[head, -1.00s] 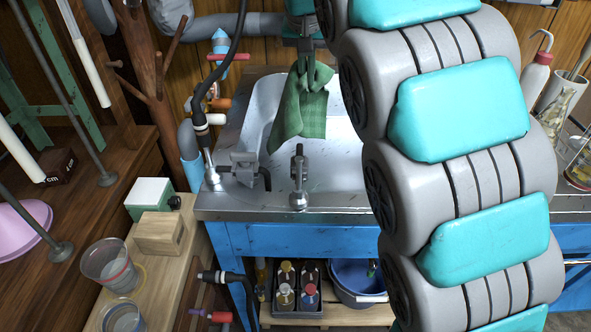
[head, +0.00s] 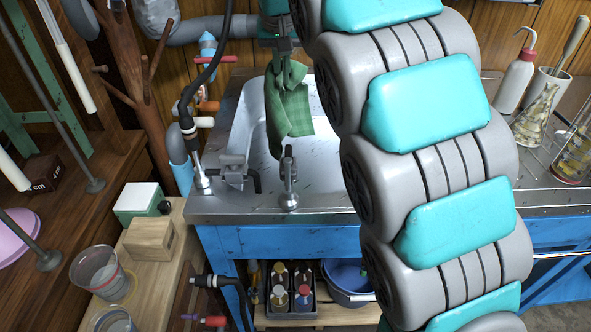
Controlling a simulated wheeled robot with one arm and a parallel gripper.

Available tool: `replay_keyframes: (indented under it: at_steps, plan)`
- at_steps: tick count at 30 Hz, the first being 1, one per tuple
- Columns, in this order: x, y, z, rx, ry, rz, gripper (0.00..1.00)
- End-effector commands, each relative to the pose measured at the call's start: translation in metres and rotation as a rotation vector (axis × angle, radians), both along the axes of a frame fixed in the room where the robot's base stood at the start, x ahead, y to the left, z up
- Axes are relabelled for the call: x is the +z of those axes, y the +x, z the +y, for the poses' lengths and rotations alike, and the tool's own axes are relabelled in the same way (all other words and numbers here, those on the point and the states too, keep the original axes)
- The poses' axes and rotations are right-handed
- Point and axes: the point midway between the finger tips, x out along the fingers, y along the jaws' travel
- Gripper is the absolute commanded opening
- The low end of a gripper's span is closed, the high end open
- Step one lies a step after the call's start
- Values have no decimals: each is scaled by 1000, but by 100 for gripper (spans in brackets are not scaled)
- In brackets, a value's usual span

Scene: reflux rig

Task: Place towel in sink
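A green checked towel (head: 286,108) hangs from my gripper (head: 281,50) at the top middle of the head view. My gripper points down and looks shut on the towel's upper end; the fingertips are partly covered by cloth. The towel hangs over the left part of the metal sink (head: 322,158). Its lower end appears to be within the basin outline, but I cannot tell whether it touches the bottom. My arm hides the right side of the sink.
Taps (head: 288,190) stand at the sink's front edge, with a black hose at left. A wash bottle (head: 516,72) and glassware stand on the counter at right. A wooden bench (head: 150,262) with a box and beakers is at left. Bottles sit in a crate below.

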Motion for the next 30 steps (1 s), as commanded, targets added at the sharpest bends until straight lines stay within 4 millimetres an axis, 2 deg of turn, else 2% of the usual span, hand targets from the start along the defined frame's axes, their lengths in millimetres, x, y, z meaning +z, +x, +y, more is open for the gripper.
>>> replay_keyframes:
  at_steps: [6, 15, 20, 30]
  plan:
    - [-4, 13, 40, 174, 1, -1, 0]
    - [-6, 27, 84, 373, 0, 1, 0]
    - [-8, 32, 99, 445, 0, 2, 0]
    - [-8, 36, 111, 502, 0, 2, 0]
